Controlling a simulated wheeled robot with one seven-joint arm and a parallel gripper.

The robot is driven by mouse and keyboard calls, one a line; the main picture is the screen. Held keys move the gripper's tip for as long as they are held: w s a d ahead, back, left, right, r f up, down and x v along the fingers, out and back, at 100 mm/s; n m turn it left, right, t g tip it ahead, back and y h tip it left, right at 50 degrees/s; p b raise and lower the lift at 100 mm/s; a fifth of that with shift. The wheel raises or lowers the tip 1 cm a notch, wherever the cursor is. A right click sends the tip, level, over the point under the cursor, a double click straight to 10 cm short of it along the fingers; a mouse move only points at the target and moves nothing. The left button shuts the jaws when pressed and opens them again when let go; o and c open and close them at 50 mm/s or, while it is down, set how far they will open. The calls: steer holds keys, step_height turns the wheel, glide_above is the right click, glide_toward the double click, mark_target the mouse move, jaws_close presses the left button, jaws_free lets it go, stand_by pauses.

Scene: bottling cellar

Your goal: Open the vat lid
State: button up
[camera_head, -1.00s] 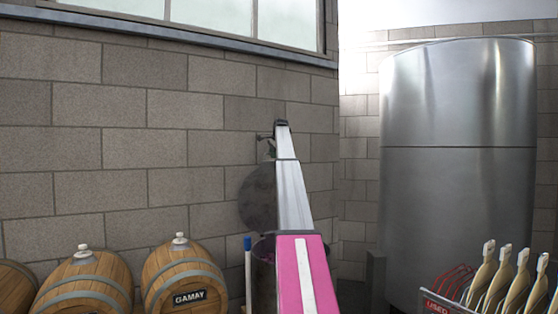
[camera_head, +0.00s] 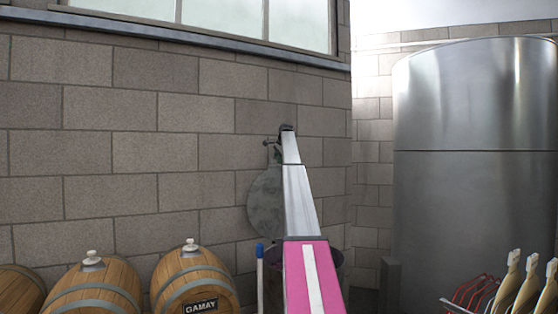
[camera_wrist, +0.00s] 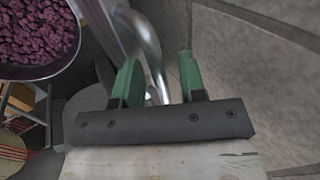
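The vat lid (camera_head: 265,205) is a grey round disc standing steeply raised in front of the block wall, partly hidden by my arm. The vat (camera_head: 333,270) is dark and mostly hidden behind my pink-and-white arm. In the wrist view the open vat (camera_wrist: 72,66) shows purple grapes at the upper left. A curved shiny metal handle (camera_wrist: 152,45) runs between the two green fingers of my gripper (camera_wrist: 160,75). The fingers stand apart with gaps beside the handle. In the head view my gripper (camera_head: 287,129) is at the far end of the arm, above the lid.
Wooden barrels (camera_head: 193,280), one labelled GAMAY, stand at the lower left. A blue-topped rod (camera_head: 260,250) stands beside the vat. A large steel tank (camera_head: 475,180) fills the right. A rack of pale, upright items (camera_head: 520,285) is at the lower right. The wall is close behind the lid.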

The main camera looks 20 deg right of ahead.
steer(key=shift+r, duration=0.1)
steer(key=v, duration=1)
steer(key=shift+s+r, duration=0.2)
steer(key=shift+r, duration=0.05)
stand_by(0.3)
